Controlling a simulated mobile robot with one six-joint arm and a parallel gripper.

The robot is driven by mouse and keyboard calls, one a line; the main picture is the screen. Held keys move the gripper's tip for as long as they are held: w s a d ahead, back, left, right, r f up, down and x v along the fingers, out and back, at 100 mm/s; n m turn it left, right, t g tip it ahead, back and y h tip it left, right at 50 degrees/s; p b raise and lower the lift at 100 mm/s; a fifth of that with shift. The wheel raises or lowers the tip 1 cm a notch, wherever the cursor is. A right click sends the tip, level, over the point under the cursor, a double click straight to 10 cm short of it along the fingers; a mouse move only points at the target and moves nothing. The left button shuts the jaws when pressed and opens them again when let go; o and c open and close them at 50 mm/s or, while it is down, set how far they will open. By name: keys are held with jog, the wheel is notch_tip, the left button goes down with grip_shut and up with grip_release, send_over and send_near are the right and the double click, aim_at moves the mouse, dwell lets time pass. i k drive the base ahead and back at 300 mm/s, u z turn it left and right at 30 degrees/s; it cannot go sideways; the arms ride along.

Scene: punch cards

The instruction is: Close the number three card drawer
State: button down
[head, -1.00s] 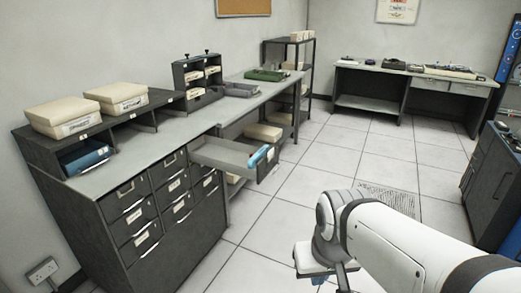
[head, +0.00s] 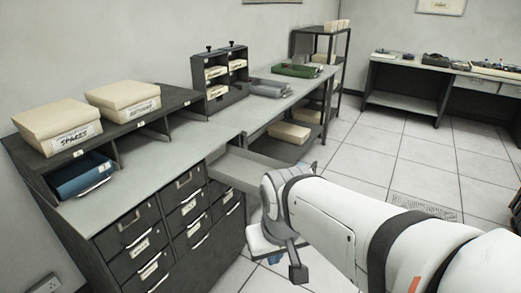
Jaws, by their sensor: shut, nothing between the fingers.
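The dark card cabinet (head: 150,237) stands at the left with rows of labelled drawers. Its top-row drawer at the far right, an open grey drawer (head: 238,172), is pulled out toward the right. The front of that drawer is mostly hidden behind my arm, and its number cannot be read. The other drawer fronts look shut. My gripper (head: 283,257) hangs at the end of the white arm, low in front of the open drawer. It is shut and empty. I cannot tell whether it touches the drawer.

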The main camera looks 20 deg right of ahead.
aim_at(243, 170)
jog(key=z, duration=0.35)
jog(key=i, duration=1)
jog(key=z, duration=0.7)
